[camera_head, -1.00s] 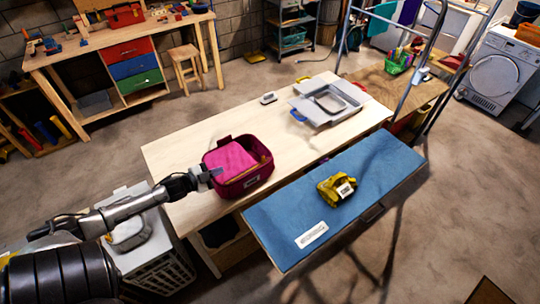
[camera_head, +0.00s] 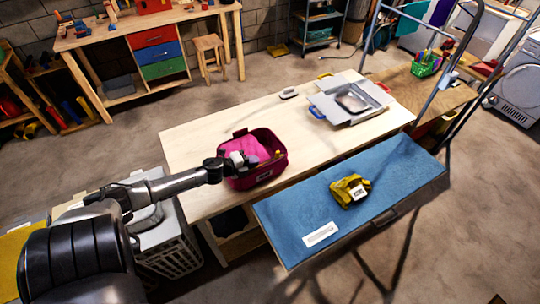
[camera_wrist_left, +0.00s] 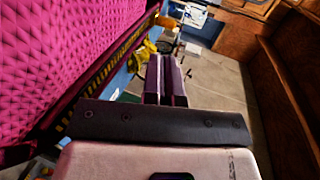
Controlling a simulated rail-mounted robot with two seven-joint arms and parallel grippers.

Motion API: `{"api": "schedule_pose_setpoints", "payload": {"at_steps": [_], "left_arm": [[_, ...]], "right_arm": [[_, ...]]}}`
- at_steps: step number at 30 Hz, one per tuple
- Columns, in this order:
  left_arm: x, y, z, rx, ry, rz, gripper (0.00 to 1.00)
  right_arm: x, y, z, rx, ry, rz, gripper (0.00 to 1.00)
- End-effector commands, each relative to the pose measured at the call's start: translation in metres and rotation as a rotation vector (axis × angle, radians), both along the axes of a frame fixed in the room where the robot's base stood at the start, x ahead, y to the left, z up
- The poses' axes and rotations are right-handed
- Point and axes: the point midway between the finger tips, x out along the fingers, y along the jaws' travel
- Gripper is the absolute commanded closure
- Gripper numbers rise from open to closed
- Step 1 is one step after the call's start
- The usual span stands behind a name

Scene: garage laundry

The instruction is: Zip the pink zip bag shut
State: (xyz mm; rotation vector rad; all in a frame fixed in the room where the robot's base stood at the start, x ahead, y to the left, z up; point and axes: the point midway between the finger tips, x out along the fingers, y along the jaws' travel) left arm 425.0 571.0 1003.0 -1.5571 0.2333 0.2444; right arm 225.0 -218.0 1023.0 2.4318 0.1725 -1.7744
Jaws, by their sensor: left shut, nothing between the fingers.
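The pink zip bag (camera_head: 268,174) stands on the wooden table. Its top looks open in the head view, with lighter pink material (camera_head: 255,147) inside. My left gripper (camera_head: 240,159) is at the bag's left side, over its rim. In the left wrist view its two fingers (camera_wrist_left: 166,80) are together with nothing between them. Pink quilted fabric of the bag fills the left of that view, with a dark and yellow toothed strip along its edge, beside the fingers. I cannot tell whether the gripper touches the bag. The zip's pull is not clearly visible.
A blue board (camera_head: 385,174) in front holds a yellow item (camera_head: 349,190) and a white label (camera_head: 320,234). A white basket (camera_head: 170,250) stands at the left.

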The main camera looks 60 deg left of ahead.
Motion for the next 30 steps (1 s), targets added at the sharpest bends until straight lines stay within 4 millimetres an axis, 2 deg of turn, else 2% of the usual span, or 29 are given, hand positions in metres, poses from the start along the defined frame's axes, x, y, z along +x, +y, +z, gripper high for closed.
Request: {"api": "schedule_pose_setpoints", "payload": {"at_steps": [6, 15, 21, 30], "left_arm": [[0.034, 0.000, -0.009, -0.001, -0.002, 0.001, 1.00], [0.064, 0.001, -0.010, -0.001, -0.001, 0.001, 1.00], [0.073, 0.001, -0.011, -0.001, 0.000, 0.000, 1.00], [0.075, 0.000, -0.011, -0.002, 0.001, 0.001, 1.00]], "right_arm": [[0.001, -0.001, -0.001, -0.002, -0.002, 0.001, 0.57], [0.001, -0.001, 0.002, -0.002, -0.002, 0.001, 0.57], [0.001, 0.000, 0.003, -0.001, -0.003, 0.001, 0.57], [0.001, 0.001, 0.003, 0.003, -0.003, -0.002, 0.57]]}}
